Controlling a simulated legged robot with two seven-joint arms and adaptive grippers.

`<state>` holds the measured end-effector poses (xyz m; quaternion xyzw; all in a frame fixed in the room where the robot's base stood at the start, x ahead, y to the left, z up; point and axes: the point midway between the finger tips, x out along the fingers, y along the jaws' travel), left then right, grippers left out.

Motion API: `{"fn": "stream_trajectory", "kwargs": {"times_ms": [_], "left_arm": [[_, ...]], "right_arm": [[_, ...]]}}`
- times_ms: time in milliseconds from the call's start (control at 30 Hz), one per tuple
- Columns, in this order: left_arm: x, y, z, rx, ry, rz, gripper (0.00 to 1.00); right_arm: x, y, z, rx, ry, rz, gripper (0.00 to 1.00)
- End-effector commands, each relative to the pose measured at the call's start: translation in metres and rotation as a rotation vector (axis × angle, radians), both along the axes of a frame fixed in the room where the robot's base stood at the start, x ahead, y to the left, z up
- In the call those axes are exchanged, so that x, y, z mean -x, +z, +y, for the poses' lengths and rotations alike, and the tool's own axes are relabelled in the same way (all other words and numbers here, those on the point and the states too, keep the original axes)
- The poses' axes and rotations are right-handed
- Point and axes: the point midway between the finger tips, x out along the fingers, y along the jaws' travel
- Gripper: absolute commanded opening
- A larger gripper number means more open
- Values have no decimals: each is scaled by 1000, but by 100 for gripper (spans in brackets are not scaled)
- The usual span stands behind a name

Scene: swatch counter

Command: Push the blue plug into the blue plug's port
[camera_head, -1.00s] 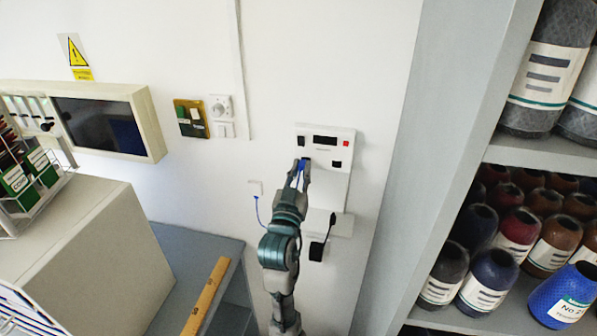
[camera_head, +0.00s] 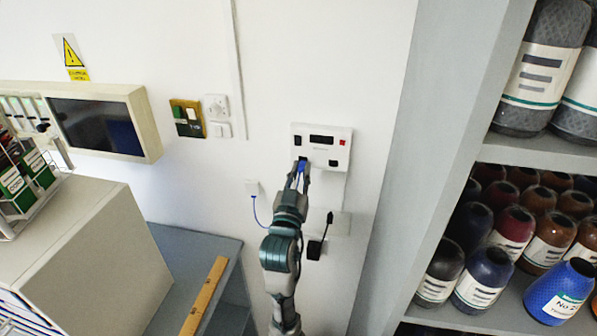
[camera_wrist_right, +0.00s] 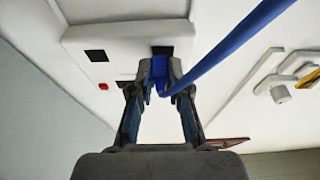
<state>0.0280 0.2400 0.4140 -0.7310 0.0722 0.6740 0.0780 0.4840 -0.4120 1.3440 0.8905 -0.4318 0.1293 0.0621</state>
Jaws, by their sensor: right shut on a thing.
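The blue plug (camera_wrist_right: 159,71) is between the fingertips of my right gripper (camera_head: 301,170), which is shut on it. It also shows in the head view as a small blue patch (camera_head: 302,163) at the lower left of the white wall panel (camera_head: 318,165). In the wrist view (camera_wrist_right: 160,88) the plug's front end is at a black port (camera_wrist_right: 163,50) in the panel. I cannot tell whether it is just touching or partly inside. A blue cable (camera_wrist_right: 225,45) runs from the plug, and in the head view it hangs to the left of the gripper. My left gripper is not in view.
The panel has other black openings (camera_head: 333,163), a display (camera_head: 321,139) and a red button (camera_head: 342,142). A black plug (camera_head: 315,249) hangs below. Grey shelves with yarn cones (camera_head: 484,279) stand at right. A beige cabinet (camera_head: 90,245) and grey bench (camera_head: 192,262) are at left.

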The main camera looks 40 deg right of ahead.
Motion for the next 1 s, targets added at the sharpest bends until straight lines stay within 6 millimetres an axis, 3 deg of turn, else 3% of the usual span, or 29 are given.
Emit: {"fn": "stream_trajectory", "kwargs": {"times_ms": [167, 867, 900, 1000], "left_arm": [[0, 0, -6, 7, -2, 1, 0], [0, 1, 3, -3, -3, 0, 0], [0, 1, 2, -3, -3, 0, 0], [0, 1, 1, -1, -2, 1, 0]], "right_arm": [[0, 1, 2, 1, 0, -1, 0], [-8, 0, -10, 1, 0, -1, 0], [-8, 0, -10, 0, 0, -1, 21], [-8, 0, -10, 1, 0, -1, 46]]}}
